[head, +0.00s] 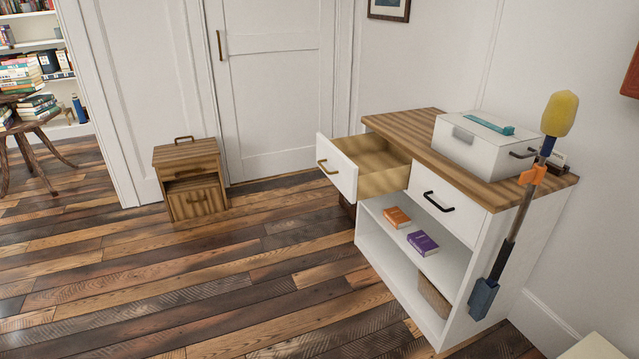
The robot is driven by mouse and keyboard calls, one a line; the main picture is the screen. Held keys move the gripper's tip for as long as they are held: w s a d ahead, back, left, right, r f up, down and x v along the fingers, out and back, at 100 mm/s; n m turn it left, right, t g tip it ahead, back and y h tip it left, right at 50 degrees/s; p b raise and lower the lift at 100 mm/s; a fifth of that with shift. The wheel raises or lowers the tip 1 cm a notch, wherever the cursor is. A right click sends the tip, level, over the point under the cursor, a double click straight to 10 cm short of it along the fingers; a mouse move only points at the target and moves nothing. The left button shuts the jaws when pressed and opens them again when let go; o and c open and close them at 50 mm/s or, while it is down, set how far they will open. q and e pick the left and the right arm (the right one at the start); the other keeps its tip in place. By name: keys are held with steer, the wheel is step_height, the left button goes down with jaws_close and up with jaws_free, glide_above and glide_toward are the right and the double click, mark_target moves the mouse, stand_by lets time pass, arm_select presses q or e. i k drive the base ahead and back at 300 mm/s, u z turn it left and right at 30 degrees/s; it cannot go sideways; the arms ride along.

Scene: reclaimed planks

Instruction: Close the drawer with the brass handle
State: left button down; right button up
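A white cabinet with a wooden top (385,121) stands at the right in the head view. Its left drawer (343,176) is pulled out, with a white front and a brass handle (327,167). The inside of this drawer looks like bare wood and appears empty. The drawer beside it (456,208) is shut and has a black handle (438,202). Neither of my grippers is in view.
A white box (470,150) with a teal item sits on the cabinet top. An orange book (397,217) and a purple book (422,243) lie on the shelf below. A long-handled duster (515,215) is at the cabinet's right side. A small wooden cabinet (190,180) stands by the door. The plank floor in front is clear.

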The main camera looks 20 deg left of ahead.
mark_target(383, 168)
steer(key=u, duration=0.75)
steer(key=i, duration=0.85)
steer(key=u, duration=0.45)
steer(key=i, duration=0.85)
steer(key=z, duration=1.05)
steer(key=i, duration=0.5)
steer(key=z, duration=0.6)
